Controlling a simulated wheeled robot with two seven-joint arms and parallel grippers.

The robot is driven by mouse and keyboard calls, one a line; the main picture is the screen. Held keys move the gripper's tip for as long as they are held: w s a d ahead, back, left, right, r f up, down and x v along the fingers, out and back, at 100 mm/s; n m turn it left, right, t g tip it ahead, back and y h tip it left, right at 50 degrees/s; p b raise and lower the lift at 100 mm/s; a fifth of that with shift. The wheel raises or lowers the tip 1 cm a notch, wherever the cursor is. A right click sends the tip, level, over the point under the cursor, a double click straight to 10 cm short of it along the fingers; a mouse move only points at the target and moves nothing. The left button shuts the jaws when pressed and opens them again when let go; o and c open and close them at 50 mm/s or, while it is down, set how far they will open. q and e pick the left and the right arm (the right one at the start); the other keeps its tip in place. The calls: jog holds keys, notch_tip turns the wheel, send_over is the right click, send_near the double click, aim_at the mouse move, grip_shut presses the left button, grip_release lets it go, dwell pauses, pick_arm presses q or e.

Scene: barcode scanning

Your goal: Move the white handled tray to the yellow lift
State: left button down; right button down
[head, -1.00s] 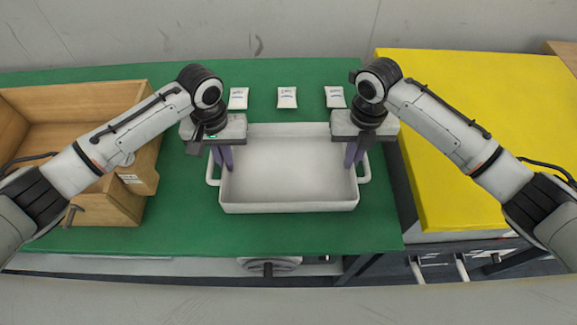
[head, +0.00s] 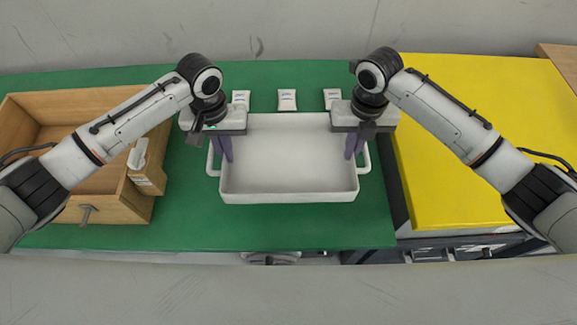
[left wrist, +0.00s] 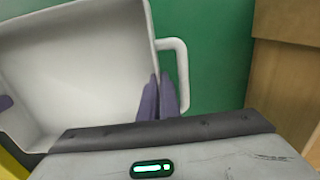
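The white handled tray (head: 288,193) is empty and upright in the middle of the head view. It appears held a little above the green table. My left gripper (head: 222,150) is at its left wall and my right gripper (head: 354,145) is at its right wall. In the left wrist view, the left gripper's fingers (left wrist: 158,98) are close together on the tray wall (left wrist: 150,40), beside the handle. The right gripper's fingers sit at the opposite wall in the same way. The yellow lift (head: 470,130) is to the right, its top bare.
The green table (head: 280,232) is bare in front of the tray. A wooden box (head: 85,100) stands at left, with a white scanner-like device (head: 138,153) at its right side. Several white packets (head: 287,100) lie behind the tray. A dark gap separates table and lift.

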pick_arm(q)
jog(key=shift+r, duration=0.1)
pick_arm(e)
jog(key=shift+r, duration=0.1)
dwell(0.3)
